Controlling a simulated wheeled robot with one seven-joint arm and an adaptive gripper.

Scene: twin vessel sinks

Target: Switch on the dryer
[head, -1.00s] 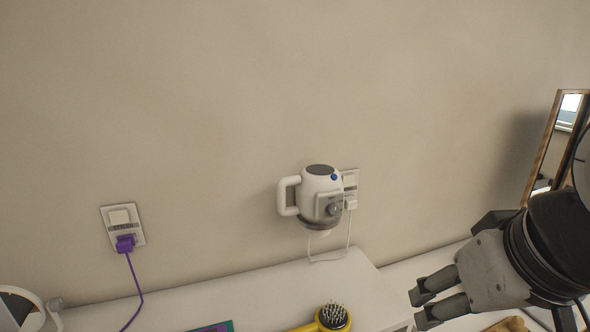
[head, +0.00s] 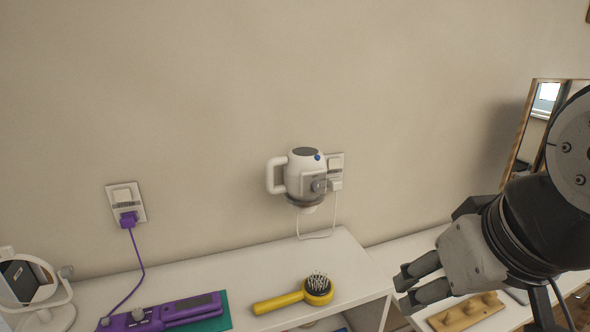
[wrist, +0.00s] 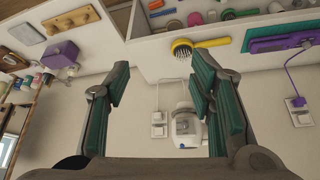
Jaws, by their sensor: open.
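The dryer (head: 303,180) is a white, rounded unit with a loop handle on its left, a dark grey top and a small blue button (head: 317,157) at its upper right. It sits against the wall above the shelf, with a white cord. In the wrist view the dryer (wrist: 185,128) appears upside down beyond the fingers, partly hidden by the right finger. My gripper (head: 404,288) is open and empty, to the right of and lower in the head view than the dryer, apart from it.
A white shelf (head: 262,268) below holds a yellow brush (head: 290,297) and a purple straightener (head: 165,313). A purple plug (head: 128,220) is in the left outlet. A mirror (head: 530,135) stands at right, near my arm. A wooden peg board (head: 465,311) lies below my gripper.

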